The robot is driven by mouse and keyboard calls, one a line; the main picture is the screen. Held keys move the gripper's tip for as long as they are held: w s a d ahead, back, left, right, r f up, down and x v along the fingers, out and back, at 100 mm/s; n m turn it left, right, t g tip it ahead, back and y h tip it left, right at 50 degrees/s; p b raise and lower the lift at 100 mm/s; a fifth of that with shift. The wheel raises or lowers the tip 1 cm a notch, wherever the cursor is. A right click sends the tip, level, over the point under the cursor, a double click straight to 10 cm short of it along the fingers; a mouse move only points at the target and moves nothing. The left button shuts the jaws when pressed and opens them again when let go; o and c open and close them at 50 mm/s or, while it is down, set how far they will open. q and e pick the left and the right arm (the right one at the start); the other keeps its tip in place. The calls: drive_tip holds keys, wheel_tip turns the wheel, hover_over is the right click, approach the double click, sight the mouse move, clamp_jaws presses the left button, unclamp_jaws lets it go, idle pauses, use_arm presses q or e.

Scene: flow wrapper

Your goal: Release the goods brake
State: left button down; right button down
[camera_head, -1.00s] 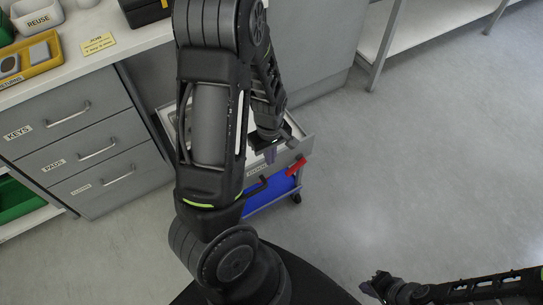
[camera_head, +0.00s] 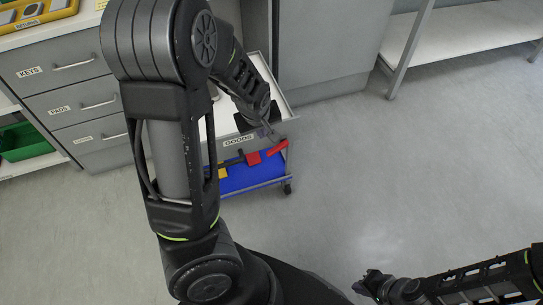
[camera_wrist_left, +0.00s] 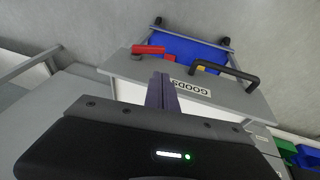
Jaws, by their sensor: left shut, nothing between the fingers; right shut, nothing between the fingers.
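The goods trolley has a grey front panel with a GOODS label (camera_head: 238,140), a black handle and a blue lower part (camera_head: 250,178). A red brake lever (camera_head: 278,148) sits at the panel's right end, with a red block (camera_head: 252,158) beside it. In the left wrist view the red lever (camera_wrist_left: 148,49) lies just beyond my fingertips. My left gripper (camera_head: 273,135) is shut and empty, close to the lever; I cannot tell whether it touches. Its shut fingers also show in the left wrist view (camera_wrist_left: 162,80). My right gripper (camera_head: 366,282) is shut and empty over the floor, far from the trolley.
A grey drawer cabinet (camera_head: 75,90) stands left of the trolley, with a yellow tray (camera_head: 30,14) on top. A green bin (camera_head: 25,143) sits on a low shelf. A white bench (camera_head: 470,35) stands at the back right. The floor right of the trolley is clear.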

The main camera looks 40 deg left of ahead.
use_arm(q)
drive_tip(key=shift+w+a, duration=0.1)
drive_tip(key=shift+a, duration=0.1)
drive_tip(key=shift+f, duration=0.1)
drive_tip(key=b, duration=0.6)
hover_over(272, 149)
drive_tip(key=s, duration=0.3)
drive_tip(key=f, duration=1)
drive_tip(key=shift+a, duration=0.4)
drive_tip(key=shift+w+d+f+b, duration=0.35)
drive_tip(key=shift+w+f, duration=0.3)
drive_tip(key=shift+f, duration=0.25)
drive_tip(key=shift+w+d+f, duration=0.25)
drive_tip(key=shift+f, duration=0.2)
